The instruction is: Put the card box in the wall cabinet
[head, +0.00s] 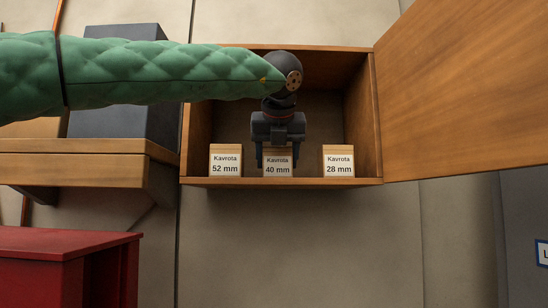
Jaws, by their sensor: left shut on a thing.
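The wall cabinet (282,182) is a wooden box on the wall, with its door (460,85) swung open to the right. Three card boxes with white labels stand in a row on its floor: Kavrota 52 mm (225,163) at left, Kavrota 40 mm (277,167) in the middle and Kavrota 28 mm (338,163) at right. My left gripper (277,160) reaches down inside the cabinet and is shut on the 40 mm card box, one finger on each side. The box is upright and seems at floor level; I cannot tell whether it touches. My right gripper is out of view.
A wooden shelf (85,147) with a dark grey case (130,120) is left of the cabinet. A red cabinet (60,250) stands at lower left. A grey unit (525,235) is at lower right. The wall below the cabinet is clear.

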